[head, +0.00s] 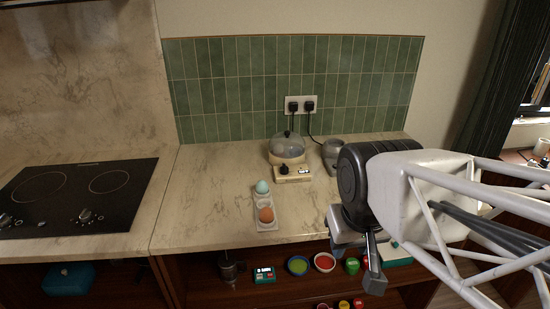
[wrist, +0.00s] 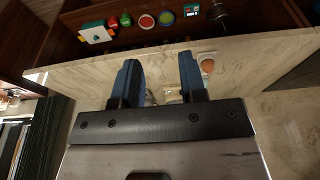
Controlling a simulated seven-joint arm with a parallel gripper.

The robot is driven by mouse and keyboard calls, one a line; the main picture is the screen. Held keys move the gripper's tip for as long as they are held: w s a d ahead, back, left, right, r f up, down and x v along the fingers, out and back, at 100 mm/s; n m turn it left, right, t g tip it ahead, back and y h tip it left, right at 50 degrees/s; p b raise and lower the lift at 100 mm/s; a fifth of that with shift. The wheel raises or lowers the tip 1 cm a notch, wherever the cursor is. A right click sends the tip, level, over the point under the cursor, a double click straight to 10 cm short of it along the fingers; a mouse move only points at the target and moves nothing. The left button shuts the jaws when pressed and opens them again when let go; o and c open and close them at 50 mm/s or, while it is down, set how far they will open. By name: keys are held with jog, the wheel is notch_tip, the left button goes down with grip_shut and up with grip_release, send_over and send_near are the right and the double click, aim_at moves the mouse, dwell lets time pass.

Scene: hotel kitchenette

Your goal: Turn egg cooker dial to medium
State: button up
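The egg cooker (head: 287,148) stands on the counter near the tiled wall, with a clear domed lid and a cream base. Its dark dial (head: 284,169) is on the front panel, beside a small light label; the setting is too small to read. My gripper (head: 360,256) is at the counter's front edge, to the right of and nearer than the cooker, well apart from it. In the wrist view my gripper (wrist: 160,82) shows its two fingers apart with nothing held. A small cream part shows between them there, mostly hidden; I cannot tell what it is.
An egg holder (head: 267,224) with a pale blue and a brown egg stands in front of the cooker. A grey metal appliance (head: 332,150) is right of it, partly behind my arm. The hob (head: 78,198) is left. Bowls and small items fill the shelf below.

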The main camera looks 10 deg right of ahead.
jog(key=o, duration=0.3)
jog(key=w+n, duration=0.1)
jog(key=w, duration=0.3)
jog(key=w+r+n, duration=0.1)
jog(key=w, duration=0.3)
jog(key=w+r+n, duration=0.1)
jog(key=w, duration=0.3)
jog(key=shift+a+r+n, duration=0.15)
jog(key=shift+r+n, duration=0.1)
jog(key=shift+n, duration=0.15)
jog(key=shift+o, duration=0.2)
jog(key=n+g, duration=0.2)
jog(key=n, duration=1)
send_over(285, 167)
notch_tip(285, 167, down, 11)
jog(key=shift+s+r, duration=0.1)
jog(key=shift+w+f, duration=0.35)
jog(key=shift+w, duration=0.05)
jog(key=shift+w+f, duration=0.2)
jog(key=shift+f, duration=3.7)
